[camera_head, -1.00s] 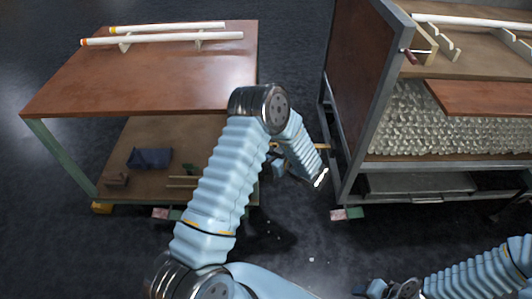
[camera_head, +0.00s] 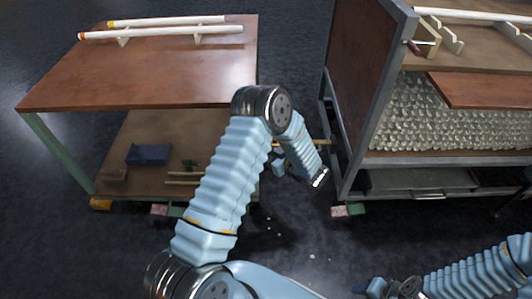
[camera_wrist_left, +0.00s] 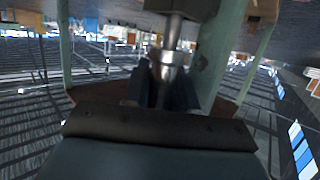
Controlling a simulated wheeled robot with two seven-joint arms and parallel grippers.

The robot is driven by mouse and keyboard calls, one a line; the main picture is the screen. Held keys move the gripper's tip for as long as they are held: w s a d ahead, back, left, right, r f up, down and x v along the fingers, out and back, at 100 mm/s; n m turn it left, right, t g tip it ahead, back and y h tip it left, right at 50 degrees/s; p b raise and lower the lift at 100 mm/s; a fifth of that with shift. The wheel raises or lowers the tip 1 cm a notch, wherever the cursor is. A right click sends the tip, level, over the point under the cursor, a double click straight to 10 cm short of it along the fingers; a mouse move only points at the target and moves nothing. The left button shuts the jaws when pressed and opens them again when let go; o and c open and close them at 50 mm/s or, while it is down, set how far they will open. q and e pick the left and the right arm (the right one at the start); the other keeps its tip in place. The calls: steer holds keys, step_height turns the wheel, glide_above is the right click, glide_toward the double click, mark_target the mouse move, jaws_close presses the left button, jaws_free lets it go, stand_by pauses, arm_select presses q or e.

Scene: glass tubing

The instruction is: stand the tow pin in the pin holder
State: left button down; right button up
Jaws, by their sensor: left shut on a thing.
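In the left wrist view my left gripper (camera_wrist_left: 162,92) is shut on a stepped silver metal pin (camera_wrist_left: 172,52), which appears to be the tow pin. The pin stands lengthwise in the picture, its upper end against or in front of a dark grey metal part (camera_wrist_left: 182,7); I cannot tell whether they touch. I cannot identify the pin holder. My right gripper (camera_head: 380,288) is at the bottom edge, its fingers unclear.
A brown-topped cart (camera_head: 180,75) with green legs stands left, glass tubes (camera_head: 165,32) on its top. A grey-framed rack (camera_head: 385,100) stands right. A pale green post (camera_wrist_left: 214,60) is close beside the pin.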

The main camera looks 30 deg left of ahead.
arm_select(q)
steer(key=shift+f+b, duration=0.7)
steer(key=shift+f, duration=0.4)
arm_select(e)
steer(key=shift+f, duration=0.75)
arm_select(q)
steer(key=c, duration=0.8)
jaws_free()
steer(key=shift+s+d, duration=0.1)
steer(key=shift+d, duration=0.25)
steer(key=v, duration=1.3)
steer(key=shift+r+p, duration=0.2)
steer(key=shift+p, duration=0.15)
arm_select(e)
steer(key=shift+w+d+r, duration=0.2)
steer(key=shift+d+r, duration=0.2)
steer(key=shift+d, duration=0.05)
arm_select(q)
steer(key=shift+d, duration=0.1)
